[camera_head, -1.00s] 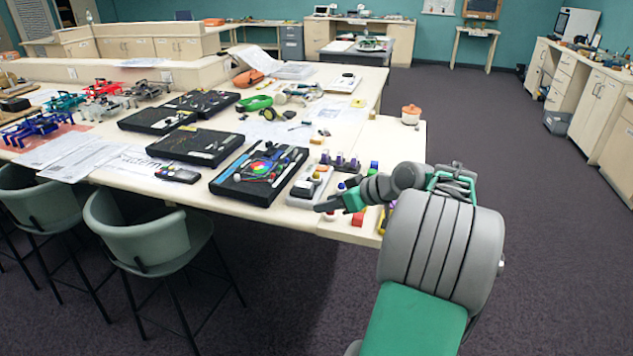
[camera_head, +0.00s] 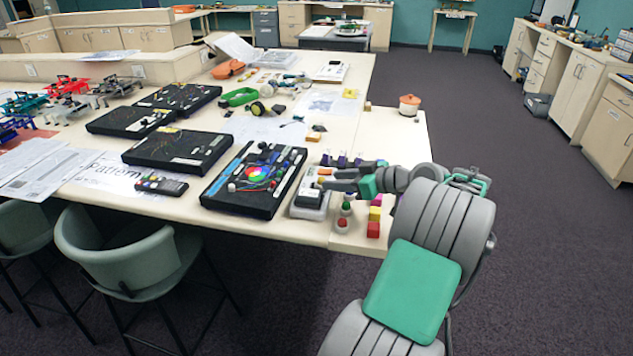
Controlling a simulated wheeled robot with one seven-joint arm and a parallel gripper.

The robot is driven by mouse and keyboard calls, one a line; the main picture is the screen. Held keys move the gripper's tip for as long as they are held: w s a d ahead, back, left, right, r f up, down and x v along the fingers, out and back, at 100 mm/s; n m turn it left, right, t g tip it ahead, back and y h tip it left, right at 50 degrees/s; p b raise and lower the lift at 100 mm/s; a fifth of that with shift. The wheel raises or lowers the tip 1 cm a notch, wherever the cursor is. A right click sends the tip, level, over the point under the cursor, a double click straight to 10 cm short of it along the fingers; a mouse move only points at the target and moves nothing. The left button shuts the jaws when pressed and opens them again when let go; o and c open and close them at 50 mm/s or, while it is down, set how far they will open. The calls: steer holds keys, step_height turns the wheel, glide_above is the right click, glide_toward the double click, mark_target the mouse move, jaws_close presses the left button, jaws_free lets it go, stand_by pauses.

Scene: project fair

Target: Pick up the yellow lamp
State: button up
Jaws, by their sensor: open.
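My gripper (camera_head: 334,180) reaches left over the front right part of the long table, low above a white box with a dark top (camera_head: 310,198). Its jaws are open. I cannot pick out the yellow lamp with certainty; my fingers and wrist cover part of the small items there. A small green-topped lamp (camera_head: 346,208) and a small red-topped lamp (camera_head: 342,224) stand in a row just in front of my gripper. An orange-yellow spot (camera_head: 325,171) shows near my fingertips, too small to identify.
Red (camera_head: 373,230), yellow (camera_head: 375,213) and purple (camera_head: 376,200) blocks stand right of the lamps, close under my wrist. Purple-topped pieces (camera_head: 342,160) stand behind. A black board with a colour wheel (camera_head: 231,197) lies left. An orange-lidded pot (camera_head: 409,105) stands at the far right corner.

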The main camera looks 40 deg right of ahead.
steer(key=x, duration=0.4)
steer(key=shift+w+d+f+p, duration=0.2)
steer(key=shift+w+f+p, duration=0.05)
steer(key=shift+p, duration=0.05)
jaws_close()
